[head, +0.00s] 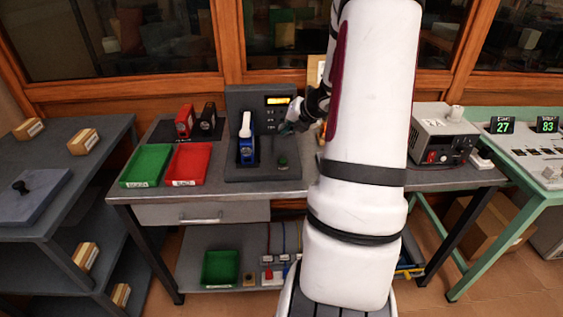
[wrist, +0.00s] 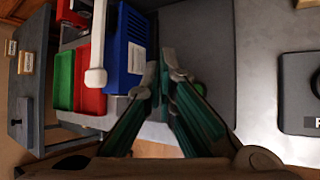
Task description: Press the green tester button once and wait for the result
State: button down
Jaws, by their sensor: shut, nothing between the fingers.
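The dark grey tester (head: 232,110) stands on the workbench with a small lit orange display (head: 277,100). Its green button (head: 282,163) sits low on the base, right of a blue device with a white handle (head: 246,142). The blue device (wrist: 127,50) stands upright in the tester and shows left of my fingers in the wrist view. My gripper (head: 287,129) is shut and empty, in front of the tester's panel and above the button, apart from it.
A green tray (head: 147,165) and a red tray (head: 187,163) lie left of the tester, with red and black devices (head: 195,121) behind them. A grey instrument box (head: 441,135) stands to the right. My arm hides part of the bench.

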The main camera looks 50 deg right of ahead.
aim_at(285, 159)
jog(key=shift+f+b, duration=3.45)
jog(key=shift+f, duration=0.5)
jog(key=shift+f, duration=0.1)
jog(key=shift+f+b, duration=0.3)
jog(key=shift+b, duration=0.05)
jog(key=shift+f+b, duration=0.35)
jog(key=shift+f, duration=0.1)
jog(key=shift+r, duration=0.1)
jog(key=shift+r+p, duration=0.75)
jog(key=shift+p, duration=0.1)
jog(key=shift+r, duration=0.15)
notch_tip(285, 159, up, 5)
jog(key=p, duration=0.4)
jog(key=shift+p, duration=0.35)
